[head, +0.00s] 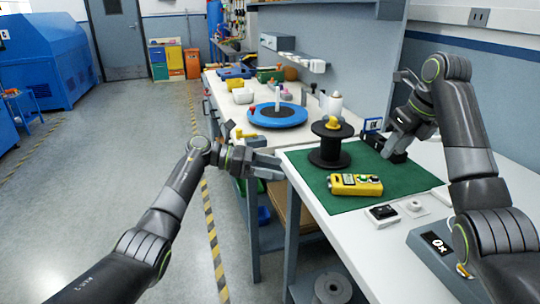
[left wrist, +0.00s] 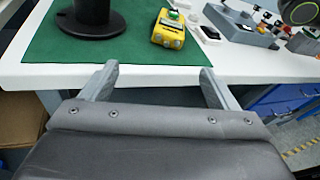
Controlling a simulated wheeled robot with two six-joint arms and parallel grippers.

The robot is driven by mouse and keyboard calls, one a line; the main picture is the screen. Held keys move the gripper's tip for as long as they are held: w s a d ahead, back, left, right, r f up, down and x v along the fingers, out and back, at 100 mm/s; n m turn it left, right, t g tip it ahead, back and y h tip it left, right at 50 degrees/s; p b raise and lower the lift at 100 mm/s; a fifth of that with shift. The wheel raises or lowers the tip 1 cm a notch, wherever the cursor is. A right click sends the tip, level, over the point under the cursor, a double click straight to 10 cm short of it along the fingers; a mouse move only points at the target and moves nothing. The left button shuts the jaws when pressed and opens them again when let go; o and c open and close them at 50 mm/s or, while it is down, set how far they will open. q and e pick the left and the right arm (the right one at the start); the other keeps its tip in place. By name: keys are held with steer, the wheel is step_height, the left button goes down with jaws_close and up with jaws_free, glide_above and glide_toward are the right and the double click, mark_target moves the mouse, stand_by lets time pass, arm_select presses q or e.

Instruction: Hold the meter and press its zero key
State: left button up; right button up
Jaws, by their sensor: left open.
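The yellow meter (head: 355,184) lies flat on the green mat (head: 318,180), near the mat's front edge. It also shows in the left wrist view (left wrist: 168,30), beyond the table edge; its keys are too small to tell apart. My left gripper (head: 281,166) is open and empty, off the left edge of the table in the head view, apart from the meter. In the left wrist view its two fingers (left wrist: 157,82) are spread wide with nothing between them. My right gripper (head: 388,148) is at the back right of the mat, by a dark block; its fingertips are not clear.
A black spool (head: 329,150) with a yellow top stands behind the meter. A small black device (head: 382,214) and a white piece (head: 415,207) lie in front of the mat. A grey box with a display (head: 438,243) sits at the front right. A blue disc (head: 277,116) lies farther back.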

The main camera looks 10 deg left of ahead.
arm_select(q)
step_height(320, 180, up, 4)
steer(key=m+g+y, duration=0.1)
steer(key=m+y, duration=0.1)
steer(key=m, duration=0.1)
glide_toward(331, 179)
steer(key=x, duration=0.9)
steer(key=shift+s+d, duration=0.3)
steer(key=shift+d, duration=0.2)
steer(key=c, duration=1.3)
arm_select(e)
jaws_close()
